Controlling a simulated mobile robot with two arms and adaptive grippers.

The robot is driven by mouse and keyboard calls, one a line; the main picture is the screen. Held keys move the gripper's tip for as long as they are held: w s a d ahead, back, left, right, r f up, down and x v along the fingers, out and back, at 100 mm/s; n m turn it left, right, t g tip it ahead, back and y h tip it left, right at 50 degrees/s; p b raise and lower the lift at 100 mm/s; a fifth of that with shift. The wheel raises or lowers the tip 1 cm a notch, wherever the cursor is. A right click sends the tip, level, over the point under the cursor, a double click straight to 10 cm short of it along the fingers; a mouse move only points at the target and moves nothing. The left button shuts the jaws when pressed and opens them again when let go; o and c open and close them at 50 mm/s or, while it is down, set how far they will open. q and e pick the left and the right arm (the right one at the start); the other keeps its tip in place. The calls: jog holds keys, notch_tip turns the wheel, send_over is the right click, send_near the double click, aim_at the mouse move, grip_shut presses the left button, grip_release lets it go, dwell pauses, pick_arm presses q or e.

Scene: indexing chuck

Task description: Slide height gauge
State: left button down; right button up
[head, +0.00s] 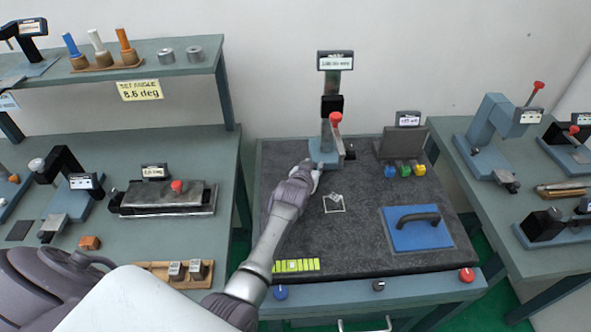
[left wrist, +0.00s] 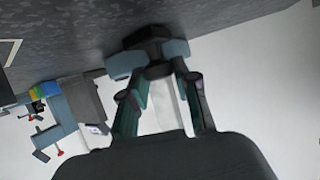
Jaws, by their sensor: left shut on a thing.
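The height gauge (head: 331,108) stands upright toward the back of the dark granite plate (head: 350,246). It has a display on top, a black slider, a red knob and a blue-grey base. My left gripper (head: 315,166) is low at the front left of this base. In the left wrist view my left gripper (left wrist: 155,72) is shut on the blue-grey base (left wrist: 176,50), with a black block beside it. The exact contact is partly hidden by the fingers. A white square outline (head: 334,210) with a small pale part lies on the plate in front of the gauge. My right gripper is not in view.
A blue pad with a dark handle (head: 416,228) lies to the right on the plate. A grey stand with coloured blocks (head: 402,142) is at the back right. A yellow-green strip (head: 296,265) lies near the front edge. Side benches with instruments flank the plate.

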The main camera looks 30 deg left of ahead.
pick_arm(q)
jog(key=shift+d, duration=0.15)
jog(key=c, duration=1.3)
grip_release()
jog(key=shift+w, duration=0.1)
jog(key=o, duration=0.4)
jog(key=shift+w+d, duration=0.1)
jog(key=shift+d, duration=0.1)
jog(key=shift+o, duration=0.2)
jog(key=shift+a, duration=0.1)
jog(key=v, duration=1.2)
